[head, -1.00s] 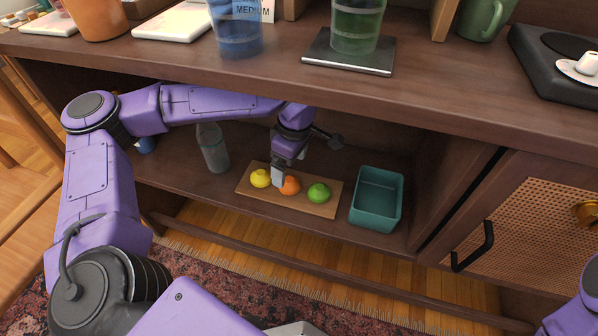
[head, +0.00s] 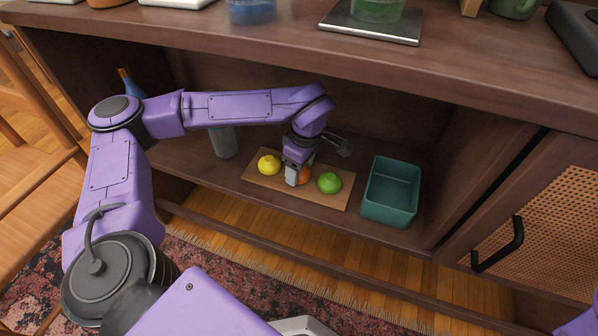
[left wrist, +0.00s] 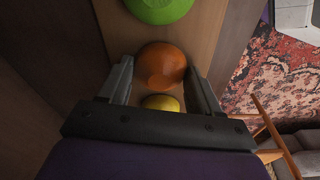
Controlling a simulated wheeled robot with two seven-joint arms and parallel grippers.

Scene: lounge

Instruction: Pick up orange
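The orange (head: 304,177) sits in the middle of a wooden board (head: 262,181) on the cabinet shelf, partly hidden by my left gripper (head: 296,180). A yellow lemon (head: 269,165) is to its left and a green lime (head: 329,183) to its right. In the left wrist view my left gripper (left wrist: 158,65) is open, with its fingertips on either side of the orange (left wrist: 163,62). The right fingertip looks very close to it; a gap shows at the left. The lemon (left wrist: 160,103) and lime (left wrist: 158,8) show there too. My right gripper is out of view.
A teal bin (head: 391,191) stands right of the board. A bottle (head: 223,142) stands to the left. The cabinet top (head: 440,72) overhangs the shelf, and a divider (head: 484,170) closes its right side.

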